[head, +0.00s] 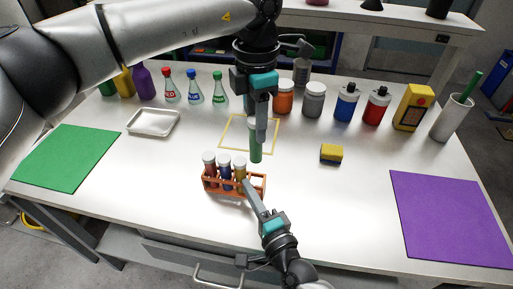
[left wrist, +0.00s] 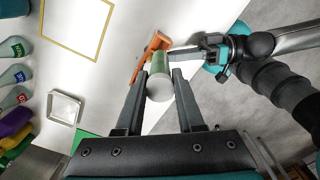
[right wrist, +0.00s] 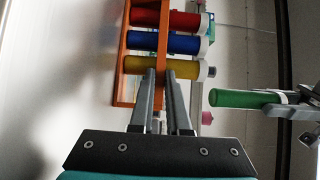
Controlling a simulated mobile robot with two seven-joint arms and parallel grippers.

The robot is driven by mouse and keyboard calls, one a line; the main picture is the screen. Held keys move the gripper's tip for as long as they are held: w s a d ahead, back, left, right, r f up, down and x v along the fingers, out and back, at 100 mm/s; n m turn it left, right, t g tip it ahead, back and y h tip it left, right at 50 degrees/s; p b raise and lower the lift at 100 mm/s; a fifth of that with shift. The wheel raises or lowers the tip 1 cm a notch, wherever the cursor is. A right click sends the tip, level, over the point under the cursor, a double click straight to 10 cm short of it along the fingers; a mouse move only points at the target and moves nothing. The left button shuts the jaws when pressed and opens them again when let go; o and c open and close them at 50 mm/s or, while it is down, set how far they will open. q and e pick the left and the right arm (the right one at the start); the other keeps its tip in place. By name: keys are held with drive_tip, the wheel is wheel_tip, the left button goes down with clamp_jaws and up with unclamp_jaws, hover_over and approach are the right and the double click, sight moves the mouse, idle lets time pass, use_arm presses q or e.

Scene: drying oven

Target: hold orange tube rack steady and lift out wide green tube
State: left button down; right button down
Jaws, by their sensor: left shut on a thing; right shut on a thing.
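The orange tube rack (head: 222,189) stands on the table and holds red, blue and yellow tubes with white caps. My right gripper (head: 247,186) is shut on the rack's right part, beside the yellow tube (head: 240,172); the rack also shows in the right wrist view (right wrist: 122,60). My left gripper (head: 261,135) is shut on the wide green tube (head: 255,152) near its white cap, above and behind the rack's right end. The green tube hangs about upright, clear of the rack in the right wrist view (right wrist: 240,98). Its white cap (left wrist: 160,88) fills the gap between my left fingers.
A yellow square outline (head: 233,151) lies behind the rack. A yellow sponge (head: 331,153) is to the right. A white tray (head: 153,122), green mat (head: 66,157) and purple mat (head: 450,217) lie farther out. Bottles and flasks line the back. The table between is clear.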

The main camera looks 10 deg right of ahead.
use_arm(q)
wheel_tip(320, 180, up, 6)
drive_tip(key=shift+f, duration=0.2)
use_arm(e)
drive_tip(key=c, duration=0.8)
unclamp_jaws()
